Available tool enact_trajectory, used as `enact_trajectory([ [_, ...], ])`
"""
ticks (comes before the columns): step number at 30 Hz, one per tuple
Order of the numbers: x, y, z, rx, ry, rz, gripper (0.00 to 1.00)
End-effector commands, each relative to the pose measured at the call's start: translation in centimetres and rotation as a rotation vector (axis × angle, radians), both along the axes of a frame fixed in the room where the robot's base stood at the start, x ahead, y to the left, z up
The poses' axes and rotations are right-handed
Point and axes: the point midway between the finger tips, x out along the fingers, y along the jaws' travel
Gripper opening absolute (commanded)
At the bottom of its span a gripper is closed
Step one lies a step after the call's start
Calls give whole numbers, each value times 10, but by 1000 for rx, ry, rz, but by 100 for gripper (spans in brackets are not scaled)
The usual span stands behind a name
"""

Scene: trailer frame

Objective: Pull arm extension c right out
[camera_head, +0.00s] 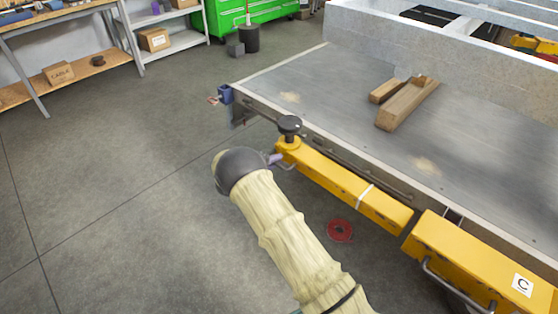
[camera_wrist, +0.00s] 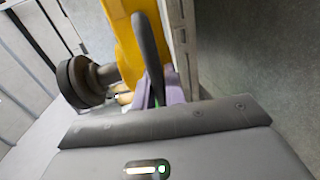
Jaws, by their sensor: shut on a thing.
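Arm extension c is the yellow bar (camera_head: 335,182) along the front edge of the grey deck, with a white band near its right end. To its right is a yellow housing (camera_head: 475,263) with a white "C" label (camera_head: 522,285). A black round knob (camera_head: 289,124) stands at the bar's far end; it also shows in the wrist view (camera_wrist: 83,80). My gripper (camera_head: 276,158) is at that end, with its purple fingers shut on the dark loop handle (camera_wrist: 150,50) beside the yellow metal (camera_wrist: 122,30). My gripper's body hides part of the grasp.
The grey deck (camera_head: 350,120) carries wooden blocks (camera_head: 407,104) and a pale beam (camera_head: 440,50). A red disc (camera_head: 340,230) lies on the floor beside the bar. Open floor (camera_head: 110,190) lies left of my arm. Shelving and a green cabinet (camera_head: 250,15) stand at the back.

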Motion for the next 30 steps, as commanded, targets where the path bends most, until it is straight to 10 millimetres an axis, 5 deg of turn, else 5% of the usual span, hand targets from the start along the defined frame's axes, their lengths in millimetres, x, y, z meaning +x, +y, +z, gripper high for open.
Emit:
enact_trajectory([
  [5,2,3,4,0,-8,6,0],
  [6,2,3,4,0,-8,6,20],
  [8,1,3,4,1,-7,6,30],
  [23,0,-5,2,0,-2,-7,30],
  [30,-17,18,7,1,-1,-1,30],
])
